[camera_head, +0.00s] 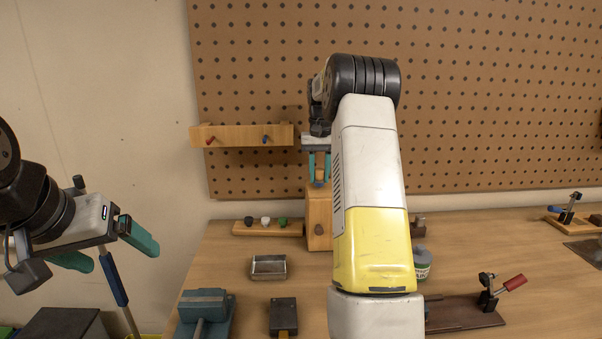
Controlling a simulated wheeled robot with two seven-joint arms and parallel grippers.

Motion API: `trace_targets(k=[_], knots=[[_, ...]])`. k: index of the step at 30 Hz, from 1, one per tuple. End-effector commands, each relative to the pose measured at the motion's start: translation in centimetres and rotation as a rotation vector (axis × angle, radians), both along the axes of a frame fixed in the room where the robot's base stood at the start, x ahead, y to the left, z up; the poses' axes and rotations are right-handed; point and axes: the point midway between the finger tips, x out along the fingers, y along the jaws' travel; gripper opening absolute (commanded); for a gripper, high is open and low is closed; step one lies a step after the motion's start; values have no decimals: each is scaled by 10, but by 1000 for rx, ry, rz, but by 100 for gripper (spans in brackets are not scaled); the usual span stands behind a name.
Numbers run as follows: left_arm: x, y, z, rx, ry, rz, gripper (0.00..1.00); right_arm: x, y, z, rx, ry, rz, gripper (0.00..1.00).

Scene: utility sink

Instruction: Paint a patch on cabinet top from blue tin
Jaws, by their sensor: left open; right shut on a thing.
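My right gripper (319,181) points down in front of the pegboard, just over an upright wooden block (318,217). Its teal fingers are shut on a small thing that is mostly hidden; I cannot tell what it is. My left gripper (108,252) is open and empty at the left, apart from the bench. I cannot make out a blue tin, a brush or a painted patch. My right arm hides the middle of the bench.
A wooden rack (241,135) is on the pegboard (480,90). On the bench (500,250) are a metal tray (268,267), a blue-grey vise (204,305), a grey bottle (422,263) and a red-handled clamp (512,283). A blue-handled pole (114,282) stands at the left.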

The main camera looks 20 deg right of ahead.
Motion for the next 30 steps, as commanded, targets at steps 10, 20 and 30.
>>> trace_targets(k=[10,20,30], knots=[[0,0,0,0,0,0,88,0,0,-7,0,-1,-1,0],[0,0,0,0,0,0,88,0,0,-12,0,0,-1,0],[0,0,0,0,0,0,88,-5,-21,-11,0,-1,-2,0]])
